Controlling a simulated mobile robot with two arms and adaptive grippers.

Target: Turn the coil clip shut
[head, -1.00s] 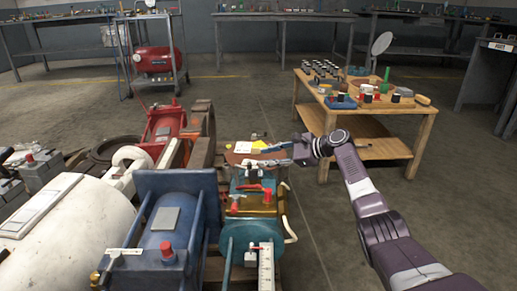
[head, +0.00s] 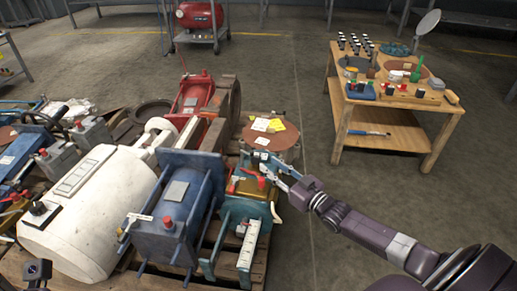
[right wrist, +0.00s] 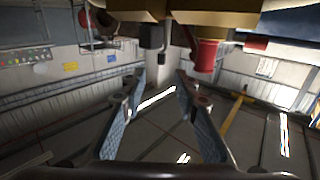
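My right gripper (head: 270,168) reaches in from the right to the right-hand side of a teal and brass machine (head: 251,187) with red levers (head: 253,173). In the right wrist view the two fingers stand apart with nothing between them, so the gripper (right wrist: 160,82) is open. Just beyond and above the fingertips hang a brass-coloured body (right wrist: 215,17), a red knob (right wrist: 206,55) and a small dark fitting (right wrist: 151,38). I cannot tell which part is the coil clip or whether it is open.
A blue machine (head: 173,215) and a white tank (head: 85,235) stand close on the left. A round brown top with papers (head: 285,139) lies just behind the gripper. A wooden table (head: 440,113) stands at the back right. The floor between is clear.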

